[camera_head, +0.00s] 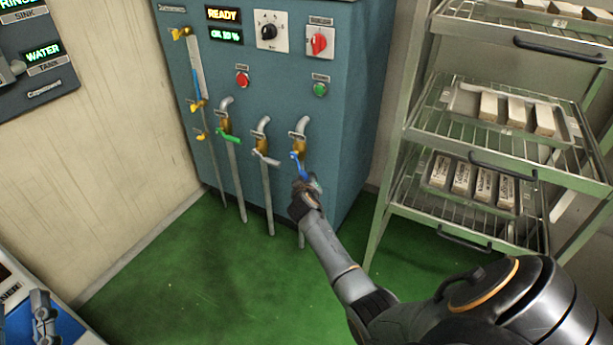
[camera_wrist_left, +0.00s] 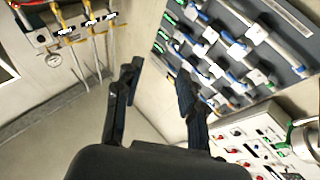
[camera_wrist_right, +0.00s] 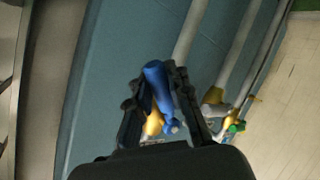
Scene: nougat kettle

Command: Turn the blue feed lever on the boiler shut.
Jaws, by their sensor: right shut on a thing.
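The teal boiler (camera_head: 275,105) stands at the back, with a row of pipes and valves low on its front. The blue feed lever (camera_head: 298,163) is on the rightmost brass valve and points down. My right gripper (camera_head: 304,185) is shut on the lever's lower end. In the right wrist view the blue lever (camera_wrist_right: 157,84) lies between the fingers of my right gripper (camera_wrist_right: 155,105), and the brass valve body is partly hidden behind them. My left gripper (camera_wrist_left: 155,85) is open and empty in the left wrist view, away from the boiler.
A green-handled valve (camera_head: 229,135) and a grey-handled valve (camera_head: 265,157) sit left of the blue lever. A wire rack (camera_head: 490,140) with trays of bars stands close on the right. The green floor (camera_head: 205,275) before the boiler is clear.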

